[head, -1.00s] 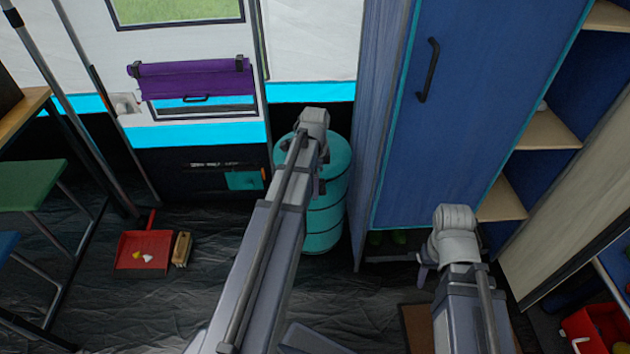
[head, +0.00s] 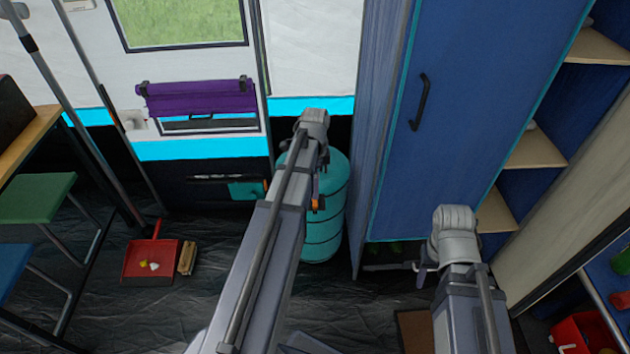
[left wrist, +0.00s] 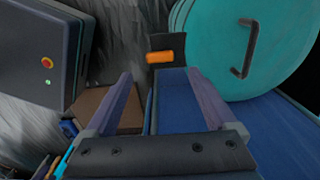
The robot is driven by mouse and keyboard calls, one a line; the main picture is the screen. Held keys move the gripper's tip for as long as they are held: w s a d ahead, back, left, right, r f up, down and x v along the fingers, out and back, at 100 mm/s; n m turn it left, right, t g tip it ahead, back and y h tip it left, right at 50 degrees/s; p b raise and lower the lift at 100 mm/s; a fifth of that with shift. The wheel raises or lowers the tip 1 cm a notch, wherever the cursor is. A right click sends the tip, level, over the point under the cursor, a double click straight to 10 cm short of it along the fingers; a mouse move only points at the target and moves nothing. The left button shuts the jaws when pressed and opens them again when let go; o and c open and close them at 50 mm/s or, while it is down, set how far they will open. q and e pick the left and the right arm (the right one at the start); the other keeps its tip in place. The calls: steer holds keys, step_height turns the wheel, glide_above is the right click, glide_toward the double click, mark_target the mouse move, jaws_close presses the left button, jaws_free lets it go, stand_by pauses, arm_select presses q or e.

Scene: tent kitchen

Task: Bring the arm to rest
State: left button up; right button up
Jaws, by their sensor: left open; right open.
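My left arm reaches up the middle of the head view, and its gripper (head: 316,190) is mostly hidden behind the wrist, in front of a teal barrel (head: 323,225). In the left wrist view, the left gripper (left wrist: 158,75) has its two fingers spread with nothing between them. My right arm comes in at the lower right. Its gripper (head: 415,268) is low in front of the tall blue cabinet, partly hidden by the wrist, and appears open and empty.
The blue cabinet (head: 470,110) stands close by on the right, with open shelves (head: 535,150). A red dustpan (head: 150,262) and a brush (head: 187,258) lie on the dark floor. A green stool (head: 38,198) stands at left. A red crate (head: 580,335) is at lower right.

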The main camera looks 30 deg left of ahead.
arm_select(q)
steer(key=s+d+n, duration=0.3)
steer(key=s+d, duration=0.2)
steer(key=d, duration=0.4)
steer(key=s+d+n+y, duration=0.1)
steer(key=s+d+n, duration=0.1)
steer(key=s+d, duration=0.5)
steer(key=s+d+n, duration=0.3)
steer(key=s+d, duration=0.1)
steer(key=d, duration=0.7)
step_height(320, 180, up, 27)
steer(key=p, duration=2.7)
steer(key=shift+w+r, duration=0.15)
steer(key=shift+w, duration=0.15)
